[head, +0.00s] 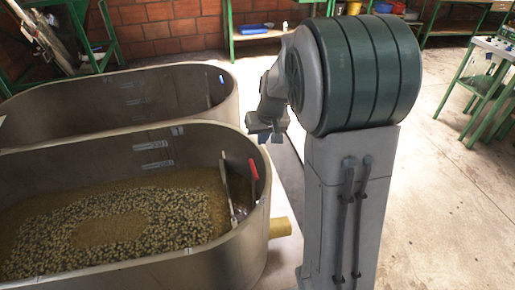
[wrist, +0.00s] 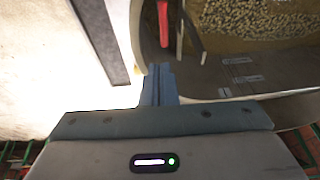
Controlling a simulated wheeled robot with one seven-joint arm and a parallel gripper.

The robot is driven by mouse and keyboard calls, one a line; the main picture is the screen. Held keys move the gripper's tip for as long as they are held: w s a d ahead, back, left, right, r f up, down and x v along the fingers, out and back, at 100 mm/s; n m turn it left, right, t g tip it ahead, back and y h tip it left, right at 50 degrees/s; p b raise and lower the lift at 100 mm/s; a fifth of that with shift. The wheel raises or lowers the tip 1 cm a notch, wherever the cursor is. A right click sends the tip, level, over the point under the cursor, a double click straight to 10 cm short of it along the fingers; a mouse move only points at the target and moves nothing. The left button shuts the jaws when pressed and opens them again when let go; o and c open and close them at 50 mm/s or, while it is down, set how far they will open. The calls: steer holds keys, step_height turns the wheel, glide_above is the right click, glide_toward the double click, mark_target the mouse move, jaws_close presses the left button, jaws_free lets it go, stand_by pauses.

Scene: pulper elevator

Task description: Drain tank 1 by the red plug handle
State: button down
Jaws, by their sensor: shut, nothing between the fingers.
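The near tank (head: 150,268) holds brown liquid with a layer of coffee beans or cherries. A red handle (head: 253,169) stands upright inside its right end, beside a grey metal part (head: 229,190). The red handle also shows at the top of the wrist view (wrist: 163,22). A yellowish outlet pipe (head: 280,228) sticks out of the tank's right end. My gripper is in the wrist view (wrist: 158,72), with its fingers together and empty. It is above and apart from the red handle, near the tank's rim. In the head view the gripper end (head: 264,128) hangs at the tank's far right corner.
A second tank (head: 150,95) stands behind, with a blue-tipped handle (head: 221,79) at its right end. Green-framed tables (head: 262,34) line the brick wall, and another green stand (head: 487,85) is at the right. Bare floor (head: 440,190) lies to the right.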

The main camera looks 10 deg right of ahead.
glide_toward(254, 168)
steer(key=x, duration=0.6)
steer(key=shift+w+d+f, duration=0.1)
steer(key=shift+w+f, duration=0.05)
steer(key=shift+f, duration=0.1)
step_height(254, 168, down, 10)
steer(key=b, duration=0.8)
steer(key=shift+b, duration=0.3)
steer(key=shift+s, duration=0.25)
steer(key=shift+r, duration=0.1)
